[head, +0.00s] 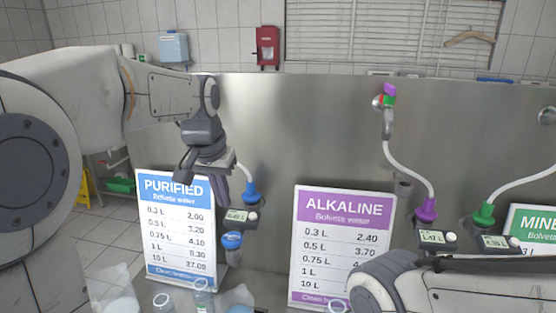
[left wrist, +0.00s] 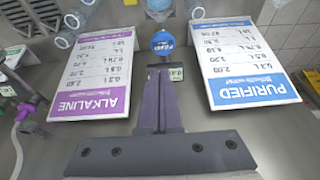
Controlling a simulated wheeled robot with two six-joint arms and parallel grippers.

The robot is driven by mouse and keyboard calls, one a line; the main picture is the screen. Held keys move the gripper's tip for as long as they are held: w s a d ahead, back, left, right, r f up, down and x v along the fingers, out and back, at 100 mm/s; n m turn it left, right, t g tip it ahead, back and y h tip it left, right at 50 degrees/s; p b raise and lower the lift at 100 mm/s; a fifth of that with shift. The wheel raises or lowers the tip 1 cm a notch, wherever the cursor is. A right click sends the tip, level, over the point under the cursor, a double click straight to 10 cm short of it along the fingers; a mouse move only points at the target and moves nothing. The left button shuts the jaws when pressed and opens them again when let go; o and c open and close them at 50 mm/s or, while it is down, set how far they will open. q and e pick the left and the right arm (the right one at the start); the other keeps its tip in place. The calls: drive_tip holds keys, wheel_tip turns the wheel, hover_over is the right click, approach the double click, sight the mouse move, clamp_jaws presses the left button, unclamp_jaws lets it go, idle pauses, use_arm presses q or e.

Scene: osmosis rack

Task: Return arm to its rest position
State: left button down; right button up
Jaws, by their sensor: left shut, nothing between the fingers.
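My left arm comes in from the left in the head view. Its gripper (head: 222,195) points down in front of the steel panel, by the blue nozzle (head: 250,192) and the right edge of the blue "PURIFIED" sign (head: 178,230). In the left wrist view the two fingers (left wrist: 161,82) lie together, shut with nothing between them. Beyond their tips is a round blue cap (left wrist: 162,41), also seen below the gripper in the head view (head: 232,240). My right arm shows only as a link at the bottom right; its gripper is not seen.
A purple "ALKALINE" sign (head: 342,240) stands to the right. Purple (head: 427,208) and green (head: 484,214) nozzles with white hoses hang nearby. Clear containers (head: 203,298) crowd the bottom edge. The steel panel (head: 310,130) is close behind the gripper.

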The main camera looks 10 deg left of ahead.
use_arm(q)
drive_tip(key=s+d+f+m+g+h+b, duration=0.15)
drive_tip(key=s+d+f+m+b, duration=0.25)
drive_tip(key=s+d+f, duration=0.85)
drive_tip(key=s+d+f+m+g+b, duration=0.2)
drive_tip(key=s+f, duration=0.6)
drive_tip(key=s, duration=0.5)
drive_tip(key=shift+s+f+m+y, duration=0.15)
drive_tip(key=shift+s+m+y, duration=0.05)
drive_tip(key=shift+m+y, duration=0.15)
drive_tip(key=shift+d, duration=0.1)
